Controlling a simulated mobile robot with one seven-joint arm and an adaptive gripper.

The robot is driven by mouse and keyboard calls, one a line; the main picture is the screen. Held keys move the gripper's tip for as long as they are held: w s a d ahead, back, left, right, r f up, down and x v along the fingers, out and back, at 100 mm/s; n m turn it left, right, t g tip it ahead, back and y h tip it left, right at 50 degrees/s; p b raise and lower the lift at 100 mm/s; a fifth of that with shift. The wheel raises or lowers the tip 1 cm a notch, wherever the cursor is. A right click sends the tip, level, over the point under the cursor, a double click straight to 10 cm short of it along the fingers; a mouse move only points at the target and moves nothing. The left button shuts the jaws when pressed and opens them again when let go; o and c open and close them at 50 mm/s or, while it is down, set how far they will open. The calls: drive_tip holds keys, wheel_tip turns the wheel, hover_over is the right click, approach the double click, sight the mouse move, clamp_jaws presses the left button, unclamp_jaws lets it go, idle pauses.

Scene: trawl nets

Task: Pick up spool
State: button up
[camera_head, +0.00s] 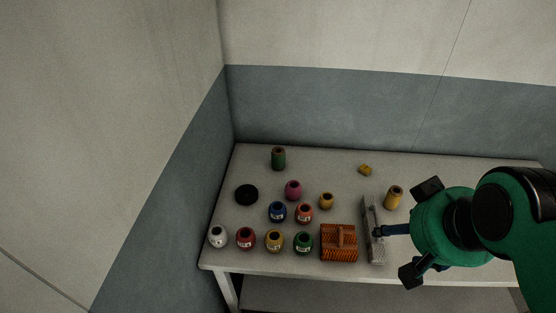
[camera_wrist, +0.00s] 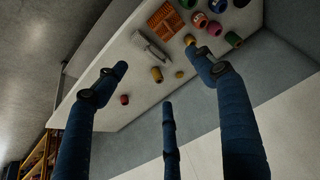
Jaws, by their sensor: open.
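No item is labelled a spool, so I cannot tell for certain which it is. Spool-like upright cylinders are a tan one (camera_head: 394,197) right of the grey tool and a green one (camera_head: 278,159) at the back left. A small magenta one (camera_head: 293,191) and a small yellow one (camera_head: 326,201) stand mid-table. My gripper (camera_head: 402,232) is open and empty over the right front of the table, fingers apart. It fills the wrist view (camera_wrist: 162,78); its hold is clear of everything.
The white table (camera_head: 460,168) stands against walls. A small yellow block (camera_head: 365,169) is at the back. The wrist view shows a red item (camera_wrist: 124,99).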

idle(0.3)
drive_tip(key=w+a+r, duration=0.2)
drive_tip(key=w+r, duration=0.1)
drive_tip(key=w, duration=0.7)
drive_tip(key=n+g+y+p, duration=0.1)
drive_tip(key=n+y+p, duration=0.1)
drive_tip(key=n+p, duration=0.3)
hover_over(279, 151)
drive_tip(key=s+d, duration=0.2)
drive_tip(key=s, duration=0.2)
wheel_tip(279, 151, down, 30)
drive_tip(key=shift+r, duration=0.15)
drive_tip(key=shift+s, duration=0.1)
drive_tip(key=shift+s+b+x, duration=0.2)
drive_tip(key=shift+b+x, duration=0.4)
drive_tip(key=shift+x, duration=3.7)
